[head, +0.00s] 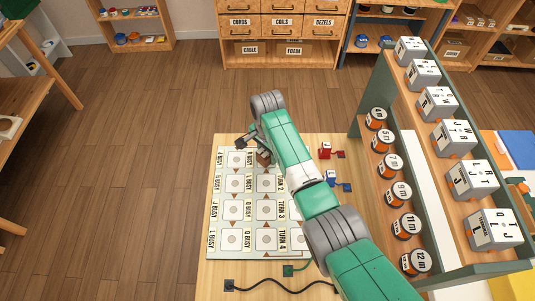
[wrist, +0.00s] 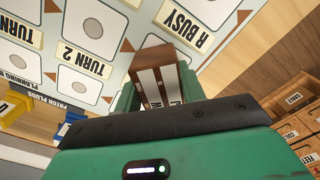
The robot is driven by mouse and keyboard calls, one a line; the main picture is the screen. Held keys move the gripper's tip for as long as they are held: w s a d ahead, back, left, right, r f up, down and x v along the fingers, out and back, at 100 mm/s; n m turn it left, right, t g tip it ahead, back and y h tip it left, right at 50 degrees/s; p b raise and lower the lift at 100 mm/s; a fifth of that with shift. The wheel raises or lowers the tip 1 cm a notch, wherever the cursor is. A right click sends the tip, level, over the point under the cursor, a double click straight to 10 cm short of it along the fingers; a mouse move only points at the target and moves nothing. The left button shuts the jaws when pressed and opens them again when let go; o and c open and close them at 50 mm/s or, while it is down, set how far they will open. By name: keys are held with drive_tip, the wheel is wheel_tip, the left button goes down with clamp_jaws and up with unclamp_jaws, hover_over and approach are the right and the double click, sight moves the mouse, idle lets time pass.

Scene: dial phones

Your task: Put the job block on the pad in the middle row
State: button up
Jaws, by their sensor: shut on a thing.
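The job block (head: 263,158) is a small brown block; in the wrist view it (wrist: 154,60) shows a wood-brown end and white labels with partly hidden lettering. My gripper (wrist: 153,92) is shut on it, with a green finger on each side. In the head view my gripper (head: 261,150) is over the upper part of the pale planning board (head: 221,200). The board has rows of pads with round grey marks, such as one pad (head: 235,184) and another beside "TURN 3" (head: 265,210). My arm hides the board's right part. I cannot tell how high the block is.
Red (head: 325,150) and blue (head: 332,178) plugs lie right of the board. A rack (head: 400,130) with grey labelled cubes and round orange-rimmed dials stands at the right. A black cable (head: 265,286) lies at the table's front. Drawers (head: 283,25) stand at the back.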

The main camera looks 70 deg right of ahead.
drive_tip(key=shift+w+d+r, duration=0.1)
drive_tip(key=o, duration=1)
wheel_tip(320, 180, up, 12)
drive_tip(key=p, duration=0.3)
drive_tip(key=shift+p, duration=0.4)
